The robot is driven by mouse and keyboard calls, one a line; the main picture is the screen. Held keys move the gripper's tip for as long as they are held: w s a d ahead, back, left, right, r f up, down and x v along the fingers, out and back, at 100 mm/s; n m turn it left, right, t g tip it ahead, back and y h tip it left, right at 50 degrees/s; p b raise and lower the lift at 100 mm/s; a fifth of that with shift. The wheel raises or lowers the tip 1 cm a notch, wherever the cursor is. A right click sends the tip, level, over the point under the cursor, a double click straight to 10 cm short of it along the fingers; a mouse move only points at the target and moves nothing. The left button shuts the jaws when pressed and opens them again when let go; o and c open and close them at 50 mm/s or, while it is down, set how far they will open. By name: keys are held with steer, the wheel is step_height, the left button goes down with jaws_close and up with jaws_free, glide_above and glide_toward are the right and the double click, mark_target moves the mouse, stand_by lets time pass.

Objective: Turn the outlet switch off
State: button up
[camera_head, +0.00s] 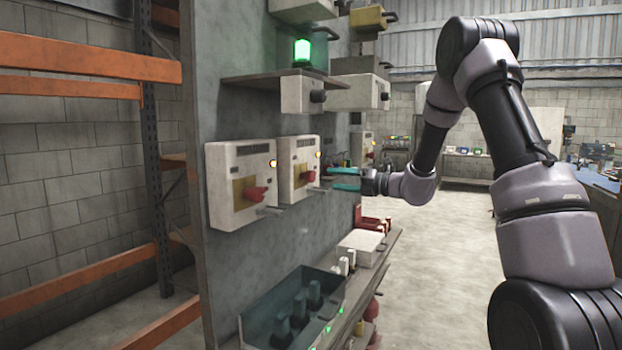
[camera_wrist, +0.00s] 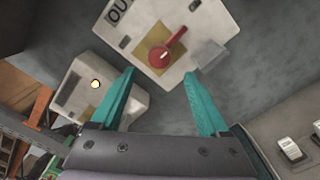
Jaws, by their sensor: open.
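The outlet box in the wrist view is a pale box (camera_wrist: 196,20) with a partly cut-off label starting "OU". It carries a red switch handle (camera_wrist: 170,50) on a yellow plate, slanting from lower left to upper right in the picture. My gripper (camera_wrist: 158,85) has its teal fingers spread, with nothing between them; the switch shows beyond them. In the head view my gripper (camera_head: 328,178) is in front of the panel, just right of the middle switch box (camera_head: 298,168). I cannot tell for sure which head-view box is the outlet one.
Another switch box (camera_head: 240,185) stands at the left. A box with a lit lamp (camera_wrist: 95,84) shows left in the wrist view. Shelves hold boxes (camera_head: 302,95) above and a dark tray (camera_head: 295,310) below. The floor (camera_head: 435,240) right of the panel is clear.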

mark_target(314, 177)
steer(key=x, duration=0.9)
steer(key=shift+w+a, duration=0.15)
steer(key=shift+a, duration=0.15)
jaws_close()
